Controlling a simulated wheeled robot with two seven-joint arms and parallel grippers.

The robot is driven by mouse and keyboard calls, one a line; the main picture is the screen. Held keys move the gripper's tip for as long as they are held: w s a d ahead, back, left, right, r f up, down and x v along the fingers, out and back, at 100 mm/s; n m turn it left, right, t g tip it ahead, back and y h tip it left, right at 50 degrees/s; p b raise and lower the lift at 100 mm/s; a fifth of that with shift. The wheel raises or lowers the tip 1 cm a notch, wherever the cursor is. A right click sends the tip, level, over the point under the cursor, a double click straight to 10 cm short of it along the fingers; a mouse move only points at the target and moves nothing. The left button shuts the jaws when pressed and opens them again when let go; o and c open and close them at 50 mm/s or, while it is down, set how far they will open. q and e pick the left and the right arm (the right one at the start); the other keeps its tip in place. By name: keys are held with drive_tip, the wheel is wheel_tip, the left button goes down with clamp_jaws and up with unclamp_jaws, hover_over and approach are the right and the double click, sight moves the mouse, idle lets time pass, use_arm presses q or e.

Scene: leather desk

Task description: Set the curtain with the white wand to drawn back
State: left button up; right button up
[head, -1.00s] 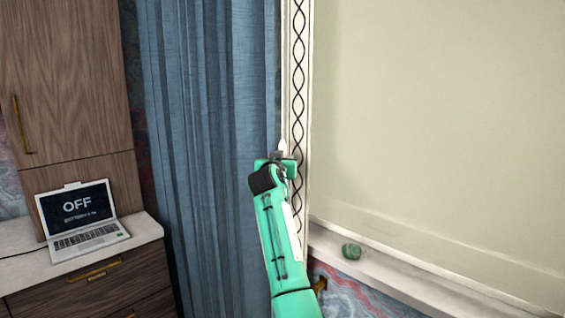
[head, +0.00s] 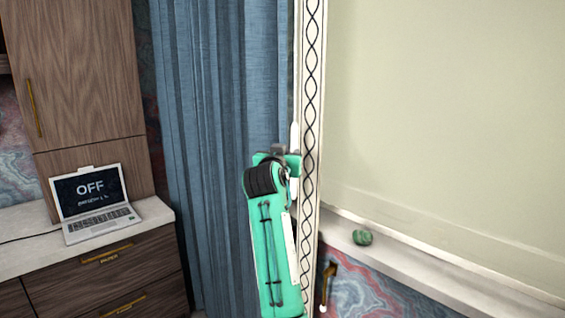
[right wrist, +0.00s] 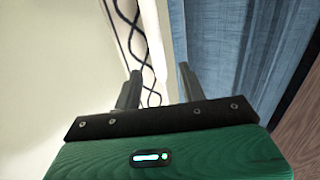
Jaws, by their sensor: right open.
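The blue curtain (head: 215,120) hangs in folds left of the patterned window frame; it also shows in the right wrist view (right wrist: 225,50). The white wand (head: 294,136) shows as a short upright piece at the curtain's right edge, just above my right gripper (head: 279,150). I cannot tell whether the wand is between the fingers. My left gripper is out of view.
The patterned frame (head: 311,100) stands close to the right of my gripper. A pale sill (head: 420,262) with a small green object (head: 362,237) lies to the right. At left, a laptop (head: 92,205) reading OFF stands on a counter beside a wooden cabinet (head: 80,70).

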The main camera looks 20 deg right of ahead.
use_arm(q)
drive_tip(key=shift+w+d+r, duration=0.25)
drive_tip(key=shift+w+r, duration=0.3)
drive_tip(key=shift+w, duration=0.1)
use_arm(e)
drive_tip(key=shift+v, duration=1.6)
